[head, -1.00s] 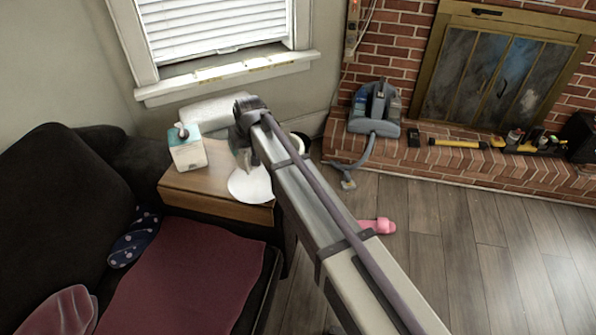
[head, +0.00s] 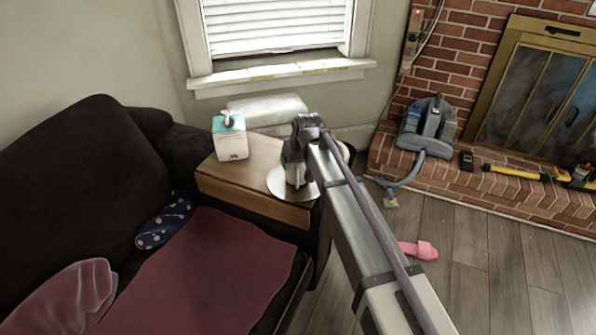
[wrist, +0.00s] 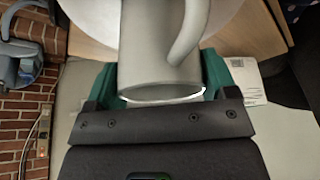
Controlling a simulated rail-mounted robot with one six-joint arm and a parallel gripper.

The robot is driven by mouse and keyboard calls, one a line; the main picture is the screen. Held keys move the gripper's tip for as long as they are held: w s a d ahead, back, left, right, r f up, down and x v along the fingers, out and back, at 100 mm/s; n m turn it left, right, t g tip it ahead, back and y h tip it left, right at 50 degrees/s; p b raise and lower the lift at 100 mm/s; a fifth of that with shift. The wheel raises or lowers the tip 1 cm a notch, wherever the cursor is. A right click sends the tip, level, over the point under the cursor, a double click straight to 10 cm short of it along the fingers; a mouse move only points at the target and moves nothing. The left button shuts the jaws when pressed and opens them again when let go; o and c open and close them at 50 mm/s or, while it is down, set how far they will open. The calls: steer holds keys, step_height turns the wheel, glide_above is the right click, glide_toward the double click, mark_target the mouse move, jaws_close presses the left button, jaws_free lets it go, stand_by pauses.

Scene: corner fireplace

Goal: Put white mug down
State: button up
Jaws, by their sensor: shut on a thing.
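The white mug (wrist: 160,45) fills the middle of the wrist view, with its handle toward the right. The green fingers of my gripper (wrist: 160,82) are on both sides of it, shut on it. In the head view my gripper (head: 297,165) is over the small wooden side table (head: 245,180), above a round white plate or mat (head: 280,185). A little of the mug (head: 294,176) shows below the gripper; the arm hides the rest. I cannot tell whether the mug touches the surface below.
A tissue box (head: 231,140) stands at the table's back left. The dark sofa (head: 75,175) is on the left, with a dotted cloth (head: 165,224) on it. A vacuum cleaner (head: 427,125) is on the brick hearth, and a pink slipper (head: 420,250) lies on the floor.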

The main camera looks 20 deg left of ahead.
steer(key=shift+f, duration=0.6)
steer(key=o, duration=1)
steer(key=shift+o, duration=0.2)
steer(key=p+v, duration=1.1)
steer(key=v, duration=0.1)
